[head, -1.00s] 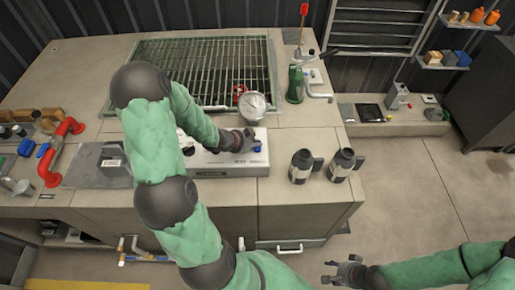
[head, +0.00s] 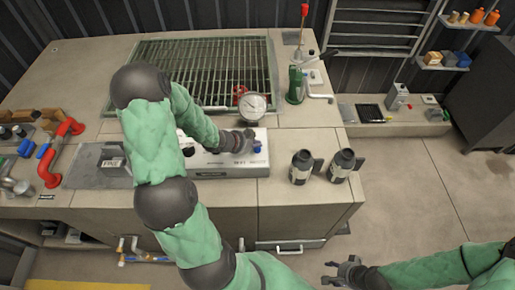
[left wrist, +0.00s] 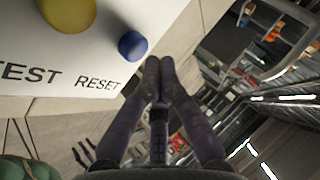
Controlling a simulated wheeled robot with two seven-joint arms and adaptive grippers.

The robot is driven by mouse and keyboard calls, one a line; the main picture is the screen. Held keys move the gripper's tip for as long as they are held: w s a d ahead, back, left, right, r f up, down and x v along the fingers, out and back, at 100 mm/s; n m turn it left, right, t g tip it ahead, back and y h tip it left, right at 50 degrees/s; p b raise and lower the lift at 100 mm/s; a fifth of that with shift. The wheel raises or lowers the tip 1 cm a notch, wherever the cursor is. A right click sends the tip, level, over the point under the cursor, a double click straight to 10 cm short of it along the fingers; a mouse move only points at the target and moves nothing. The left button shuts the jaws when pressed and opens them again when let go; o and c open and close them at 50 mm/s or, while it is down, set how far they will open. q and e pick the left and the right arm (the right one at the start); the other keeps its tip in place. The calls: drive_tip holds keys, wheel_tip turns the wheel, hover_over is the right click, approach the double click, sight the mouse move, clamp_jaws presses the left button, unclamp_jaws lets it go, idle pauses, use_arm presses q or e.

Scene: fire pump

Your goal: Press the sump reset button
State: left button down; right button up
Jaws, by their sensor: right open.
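The blue button (head: 257,149) is at the right end of the pale control panel (head: 222,171) on the bench. In the left wrist view the blue button (left wrist: 132,45) sits above the printed word RESET, with a yellow button (left wrist: 68,12) above TEST. My left gripper (head: 249,133) is over the panel's right end, just behind the blue button. In the left wrist view its fingertips (left wrist: 158,72) are together and empty, beside the button with a small gap showing. My right gripper (head: 346,266) is open and empty, low in front of the bench.
A pressure gauge (head: 253,106) stands behind the panel, at the front of a green grating (head: 205,60). Two dark bottles (head: 301,166) (head: 342,165) stand right of the panel. A red pipe (head: 56,155) is at the left. The floor at right is clear.

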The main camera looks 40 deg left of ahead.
sight(256, 150)
use_arm(q)
drive_tip(key=shift+f, duration=0.15)
drive_tip(key=shift+f+b, duration=0.3)
drive_tip(key=shift+b, duration=0.05)
drive_tip(key=shift+f+b, duration=0.35)
drive_tip(key=shift+f, duration=0.1)
idle(0.7)
drive_tip(key=shift+r, duration=0.1)
idle(0.3)
drive_tip(key=shift+r+p, duration=0.8)
drive_tip(key=shift+p, duration=0.1)
drive_tip(key=shift+r, duration=0.1)
wheel_tip(256, 150, up, 5)
drive_tip(key=p, duration=0.5)
